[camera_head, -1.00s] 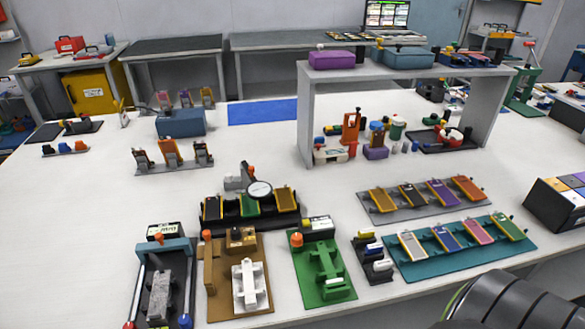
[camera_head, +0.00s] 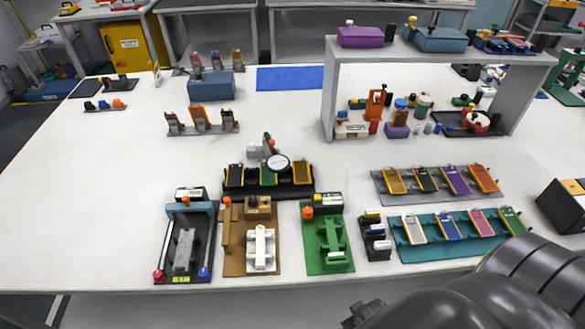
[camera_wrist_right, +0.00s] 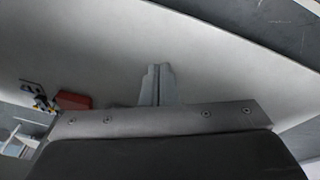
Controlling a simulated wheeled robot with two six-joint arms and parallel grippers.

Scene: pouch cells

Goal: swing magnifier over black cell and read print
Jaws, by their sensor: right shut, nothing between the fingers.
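The magnifier (camera_head: 278,163) has a round pale lens with a dark rim on a stand. In the head view its lens appears between the green cell (camera_head: 267,173) and the gold cell (camera_head: 302,173) in the black rack (camera_head: 270,193). A black cell with a yellowish edge (camera_head: 235,175) lies at the rack's left, clear of the lens. Its print is too small to read. My right gripper (camera_wrist_right: 157,84) is shut and empty, above a pale surface in the wrist view. It is far from the magnifier. My left gripper is not in view.
Fixtures stand in front of the rack: a dark one (camera_head: 184,262), a brown one (camera_head: 231,255) and a green one (camera_head: 312,255). A grey tray (camera_head: 385,198) and a teal tray (camera_head: 404,248) of cells lie to the right, below a grey shelf (camera_head: 328,90). White table shows at left.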

